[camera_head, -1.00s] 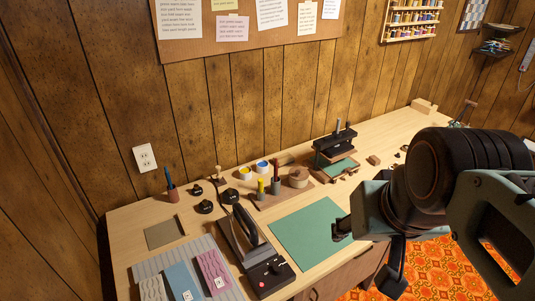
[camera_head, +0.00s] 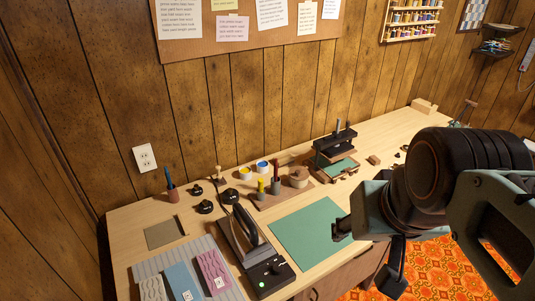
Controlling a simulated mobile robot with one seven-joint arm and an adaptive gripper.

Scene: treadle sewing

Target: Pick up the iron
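The iron (camera_head: 249,226), dark with a grey body, sits on a black stand (camera_head: 270,280) near the front left of the wooden table. A small green light shows on the stand. My gripper (camera_head: 367,254) is to the right of the iron, clearly apart from it, at the table's front edge by the green mat. Its two fingers are spread and nothing shows between them.
A green cutting mat (camera_head: 305,235) lies flat between the iron and my gripper. Folded fabrics (camera_head: 183,281) lie left of the iron. Dark knobs, pots and a wooden tray (camera_head: 285,197) stand behind it. A black press (camera_head: 336,150) stands farther back.

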